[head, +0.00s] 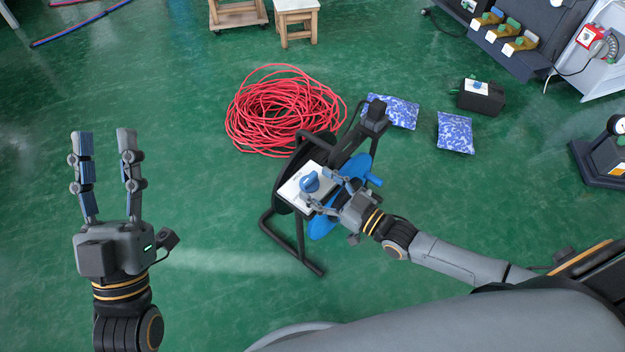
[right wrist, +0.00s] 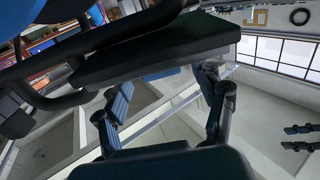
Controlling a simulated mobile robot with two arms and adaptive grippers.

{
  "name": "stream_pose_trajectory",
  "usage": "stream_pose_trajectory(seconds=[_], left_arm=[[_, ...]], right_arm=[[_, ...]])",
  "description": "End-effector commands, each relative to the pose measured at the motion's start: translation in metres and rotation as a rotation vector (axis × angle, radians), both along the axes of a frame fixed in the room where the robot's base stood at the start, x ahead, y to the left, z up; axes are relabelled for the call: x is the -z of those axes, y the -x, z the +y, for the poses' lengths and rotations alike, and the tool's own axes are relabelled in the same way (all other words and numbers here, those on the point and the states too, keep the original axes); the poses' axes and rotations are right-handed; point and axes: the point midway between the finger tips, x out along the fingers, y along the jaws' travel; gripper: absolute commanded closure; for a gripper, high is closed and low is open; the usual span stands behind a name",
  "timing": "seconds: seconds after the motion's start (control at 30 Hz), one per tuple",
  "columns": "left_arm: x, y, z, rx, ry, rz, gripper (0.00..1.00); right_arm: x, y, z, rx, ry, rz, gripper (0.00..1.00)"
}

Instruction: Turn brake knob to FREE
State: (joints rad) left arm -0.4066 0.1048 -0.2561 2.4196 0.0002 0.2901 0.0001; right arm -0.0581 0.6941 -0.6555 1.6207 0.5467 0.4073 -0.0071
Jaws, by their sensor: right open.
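The brake knob (head: 310,182) is blue and sits on a white plate (head: 292,193) on the dark cable reel stand (head: 282,237). My right gripper (head: 317,187) is at the knob, its fingers apart on the knob's near right side. I cannot tell whether they touch it. The FREE mark cannot be read. My left gripper (head: 105,132) is open and empty over the floor at the left.
A red cable coil (head: 275,105) lies behind the reel's blue disc (head: 352,178). Two blue patterned bags (head: 394,112) (head: 456,132) and a black box (head: 482,97) lie to the right. Wooden stools (head: 297,16) stand at the back. The floor around my left gripper is clear.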

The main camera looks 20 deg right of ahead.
Motion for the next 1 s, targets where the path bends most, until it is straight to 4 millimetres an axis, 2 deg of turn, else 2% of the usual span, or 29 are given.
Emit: stream_pose_trajectory(seconds=[0.2, 0.4, 0.6, 1.0], left_arm=[[0.0, 0.0, 0.0, 0.0, 0.0, -0.001, 0.6], [0.0, 0.0, 0.0, -0.001, 0.0, -0.001, 0.6], [0.0, 0.0, 0.0, -0.001, 0.0, -0.001, 0.6], [0.0, 0.0, 0.0, -0.001, 0.0, -0.001, 0.6]], right_arm=[[0.001, 0.042, -0.027, -0.001, 0.003, 0.004, 0.3], [0.001, 0.07, -0.044, -0.002, 0.002, 0.003, 0.3], [0.0, 0.08, -0.052, -0.001, 0.001, -0.001, 0.3], [0.0, 0.08, -0.052, -0.001, 0.0, -0.001, 0.3]])
